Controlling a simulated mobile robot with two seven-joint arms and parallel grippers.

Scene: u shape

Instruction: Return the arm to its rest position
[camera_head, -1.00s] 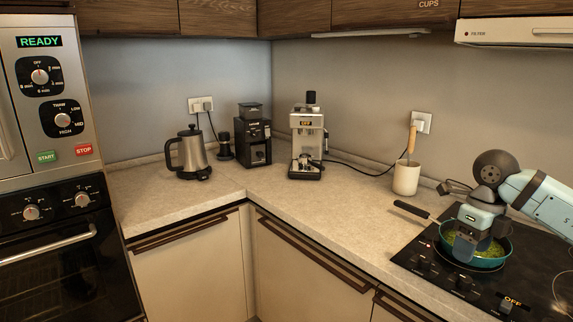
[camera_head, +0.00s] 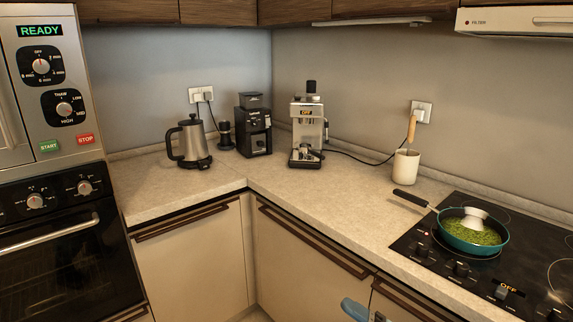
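A light-blue and dark part of my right arm (camera_head: 356,309) shows at the bottom edge, in front of the lower cabinets and below the counter. Most of that arm is cut off by the frame, and whether its fingers are open or shut does not show. My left gripper is out of view. The teal pan (camera_head: 468,250) with green food (camera_head: 475,236) stands on the hob, its dark handle (camera_head: 411,199) pointing to the upper left. A pale metallic piece (camera_head: 474,217) rests in the pan at its far side. No gripper touches the pan.
The black hob (camera_head: 436,262) is on the right, with knobs along its front. A white utensil pot (camera_head: 406,166), coffee machine (camera_head: 307,135), grinder (camera_head: 254,130) and kettle (camera_head: 191,145) stand along the back. The front counter strip (camera_head: 310,210) is clear. An oven (camera_head: 60,260) is at left.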

